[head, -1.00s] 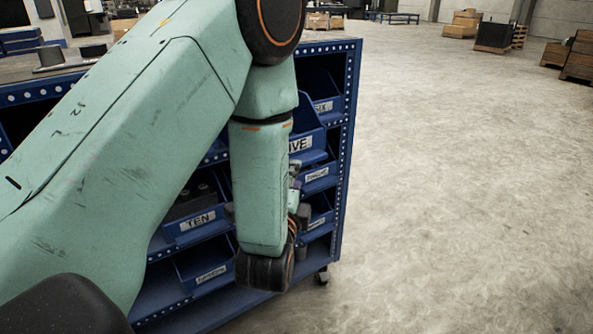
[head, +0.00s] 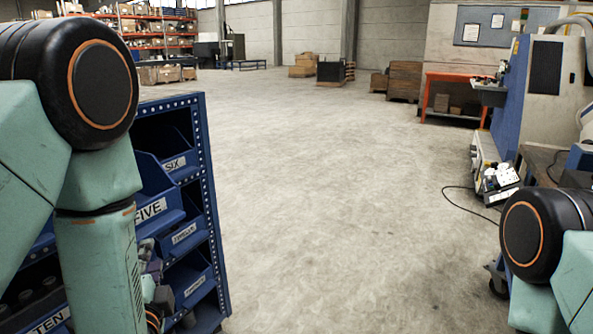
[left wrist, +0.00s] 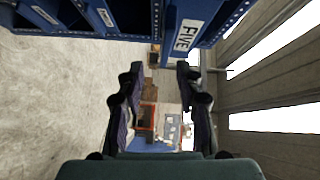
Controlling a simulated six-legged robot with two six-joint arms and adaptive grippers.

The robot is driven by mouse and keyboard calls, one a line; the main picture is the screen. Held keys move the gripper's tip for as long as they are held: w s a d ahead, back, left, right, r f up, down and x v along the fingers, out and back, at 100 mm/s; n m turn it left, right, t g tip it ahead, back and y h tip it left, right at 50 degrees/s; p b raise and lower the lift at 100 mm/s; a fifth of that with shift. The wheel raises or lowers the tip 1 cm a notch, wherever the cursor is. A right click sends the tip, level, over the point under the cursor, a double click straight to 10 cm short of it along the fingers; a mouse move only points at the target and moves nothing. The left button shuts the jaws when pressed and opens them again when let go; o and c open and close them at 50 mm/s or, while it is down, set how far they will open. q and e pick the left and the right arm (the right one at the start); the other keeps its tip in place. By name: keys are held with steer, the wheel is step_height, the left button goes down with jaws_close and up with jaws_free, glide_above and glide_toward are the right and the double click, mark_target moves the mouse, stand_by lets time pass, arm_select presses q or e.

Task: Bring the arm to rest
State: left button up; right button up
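My left arm, pale green with a black and orange joint, fills the left edge of the head view. My left gripper (head: 152,284) hangs low beside the blue rack (head: 207,190), mostly hidden behind the arm link. In the left wrist view its two dark fingers stand apart with nothing between them, so the gripper (left wrist: 160,75) is open and empty.
The rack holds labelled blue bins, among them bin FIVE (head: 155,195) and bin SIX (head: 170,160). Open concrete floor (head: 330,200) lies in the middle. At right stand an orange table (head: 455,78), a machine (head: 556,75) and a loose cable (head: 462,188).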

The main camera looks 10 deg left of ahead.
arm_select(q)
steer(key=s+d+f+n+g+h, duration=0.2)
steer(key=s+f+n+g, duration=0.1)
steer(key=f, duration=0.3)
steer(key=s+d+f+n+g+h+p, duration=0.1)
steer(key=s+f+n+g, duration=0.25)
steer(key=f, duration=0.25)
steer(key=s+d+f+n+g+h, duration=0.2)
steer(key=s+f+n, duration=0.1)
steer(key=f, duration=0.3)
steer(key=s+d+f+n+g+p, duration=0.1)
steer(key=s+f+g, duration=0.3)
steer(key=s, duration=0.6)
steer(key=s+d+f+n+g+h+p, duration=0.1)
steer(key=s+f+g, duration=0.3)
steer(key=s, duration=0.7)
steer(key=shift+d+f+n+h, duration=0.2)
steer(key=shift+d+n+h, duration=0.1)
steer(key=shift+n, duration=0.25)
